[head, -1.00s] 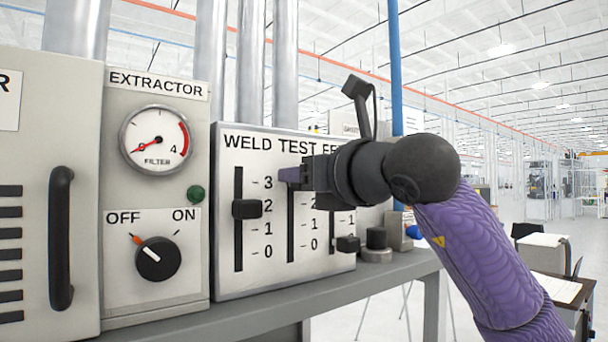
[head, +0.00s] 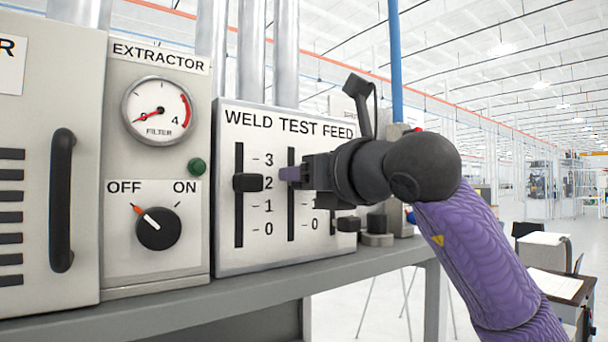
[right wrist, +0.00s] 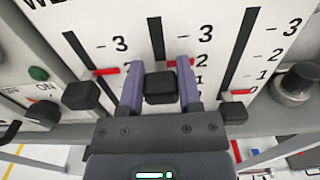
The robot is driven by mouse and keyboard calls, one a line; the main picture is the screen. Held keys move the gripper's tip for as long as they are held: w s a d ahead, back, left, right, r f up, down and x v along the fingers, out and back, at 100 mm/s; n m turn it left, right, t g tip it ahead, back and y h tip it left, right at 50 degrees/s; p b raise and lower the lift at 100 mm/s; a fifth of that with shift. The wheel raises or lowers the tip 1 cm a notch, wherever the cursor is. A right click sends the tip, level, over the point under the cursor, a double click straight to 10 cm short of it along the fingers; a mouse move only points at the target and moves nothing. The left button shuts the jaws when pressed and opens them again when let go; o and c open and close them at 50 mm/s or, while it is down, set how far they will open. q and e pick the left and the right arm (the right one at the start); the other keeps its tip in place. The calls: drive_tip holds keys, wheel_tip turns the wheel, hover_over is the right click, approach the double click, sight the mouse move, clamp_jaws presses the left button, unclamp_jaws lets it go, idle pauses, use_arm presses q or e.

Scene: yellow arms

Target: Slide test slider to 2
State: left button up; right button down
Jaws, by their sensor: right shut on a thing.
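The test slider's dark knob (right wrist: 160,88) is in the middle slot of the white panel, between the purple fingers of my right gripper (right wrist: 160,80) in the right wrist view. The gripper is shut on it. A red mark (right wrist: 185,63) lies beside the 2 of this slot, and the knob looks to be at about 2. In the head view my right gripper (head: 291,174) covers the knob and part of the test slot (head: 291,227). My left gripper is not in view.
The weld slider knob (head: 247,182) is at 2, left of my gripper. The feed slider knob (head: 347,224) is low, near 0. The extractor panel (head: 153,272) with gauge and dial stands to the left. A grey shelf (head: 240,296) runs below the panels.

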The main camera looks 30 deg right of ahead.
drive_tip(key=shift+c, duration=1.4)
unclamp_jaws()
drive_tip(key=shift+s+f, duration=0.1)
drive_tip(key=shift+s, duration=0.3)
use_arm(q)
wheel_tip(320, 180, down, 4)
drive_tip(key=b, duration=0.3)
use_arm(e)
drive_tip(key=s, duration=0.9)
drive_tip(key=shift+d, duration=0.45)
